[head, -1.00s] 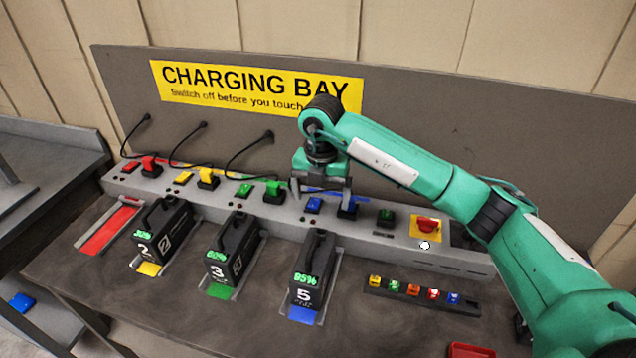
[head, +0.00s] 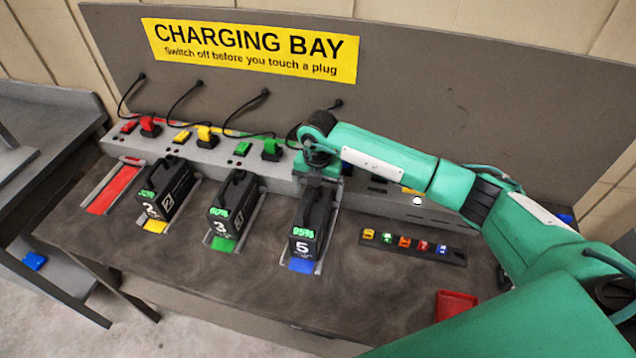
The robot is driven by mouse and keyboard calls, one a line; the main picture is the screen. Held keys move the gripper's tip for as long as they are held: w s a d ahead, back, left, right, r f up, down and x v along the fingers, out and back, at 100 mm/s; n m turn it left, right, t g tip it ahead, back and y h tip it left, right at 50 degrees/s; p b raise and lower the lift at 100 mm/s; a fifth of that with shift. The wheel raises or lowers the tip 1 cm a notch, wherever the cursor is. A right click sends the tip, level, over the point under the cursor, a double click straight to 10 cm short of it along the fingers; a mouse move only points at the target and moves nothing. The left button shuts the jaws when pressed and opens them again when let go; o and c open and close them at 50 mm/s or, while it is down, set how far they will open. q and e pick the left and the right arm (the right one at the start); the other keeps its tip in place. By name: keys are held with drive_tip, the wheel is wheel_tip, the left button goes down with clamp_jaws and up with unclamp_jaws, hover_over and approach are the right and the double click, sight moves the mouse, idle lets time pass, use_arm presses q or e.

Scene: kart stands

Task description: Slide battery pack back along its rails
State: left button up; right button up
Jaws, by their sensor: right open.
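Black battery pack 5 (head: 309,226) stands upright on its blue-marked rails (head: 301,265), with a green 85% readout on its front. Battery pack 3 (head: 234,208) is on the green-marked rails and battery pack 2 (head: 168,193) on the yellow-marked rails. My right gripper (head: 321,180) is open, pointing down at the rear top of pack 5. Its fingertips are partly hidden, and I cannot tell whether they touch the pack. The arm and gripper hide most of the blue switch and plug behind pack 5. My left gripper is not in view.
The red-marked rails (head: 114,188) at the left are empty. The grey charger strip (head: 221,157) carries switches and plugs with black cables. A tag rack (head: 413,246) and red tray (head: 456,305) lie to the right. The front bench is clear.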

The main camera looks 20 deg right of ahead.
sight(313, 194)
drive_tip(key=c, duration=0.3)
clamp_jaws()
drive_tip(key=shift+s+a+p, duration=0.35)
drive_tip(key=shift+s+a, duration=0.3)
drive_tip(key=shift+s, duration=0.3)
drive_tip(key=shift+s+a+p, duration=0.3)
drive_tip(key=shift+s+a, duration=0.35)
drive_tip(key=shift+s, duration=0.3)
drive_tip(key=shift+o, duration=1.5)
unclamp_jaws()
drive_tip(key=shift+r, duration=0.1)
